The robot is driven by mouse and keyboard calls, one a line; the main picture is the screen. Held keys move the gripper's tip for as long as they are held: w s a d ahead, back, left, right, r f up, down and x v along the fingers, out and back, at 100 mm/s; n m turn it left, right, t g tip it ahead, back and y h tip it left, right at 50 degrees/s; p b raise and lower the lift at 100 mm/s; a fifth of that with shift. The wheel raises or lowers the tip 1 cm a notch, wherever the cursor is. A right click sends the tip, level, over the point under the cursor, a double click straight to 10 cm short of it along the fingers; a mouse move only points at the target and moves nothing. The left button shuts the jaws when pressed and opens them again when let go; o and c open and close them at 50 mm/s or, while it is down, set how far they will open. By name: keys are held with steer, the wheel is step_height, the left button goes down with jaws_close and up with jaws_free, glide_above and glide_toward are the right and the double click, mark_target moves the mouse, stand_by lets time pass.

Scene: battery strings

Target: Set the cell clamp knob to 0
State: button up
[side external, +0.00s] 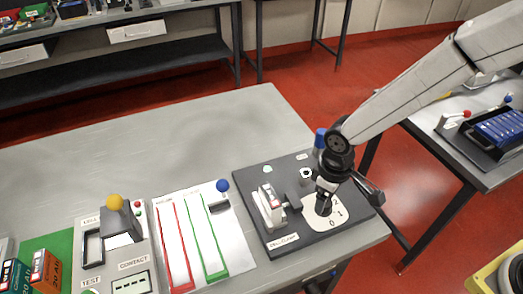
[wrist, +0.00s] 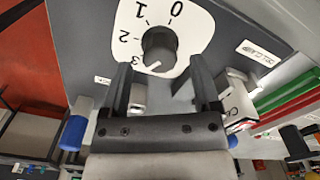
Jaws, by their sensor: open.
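The cell clamp knob (wrist: 160,46) is a dark round knob on a white dial plate (wrist: 195,45) marked 0, 1, 2 and 3. In the wrist view its white pointer line lies on the side near the 3, away from the 0. In the side view the knob (side external: 323,209) is partly hidden below my gripper (side external: 326,188). My gripper is open and empty, close above the knob. In the wrist view its two fingers (wrist: 162,72) stand apart, with the knob showing ahead of the gap between them; contact cannot be told.
Further left are a panel with red and green strips (side external: 190,240) and a tester (side external: 115,250). The grey table's back left is clear.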

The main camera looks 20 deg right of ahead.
steer(key=shift+f, duration=1)
steer(key=c, duration=1.1)
steer(key=shift+o, duration=0.2)
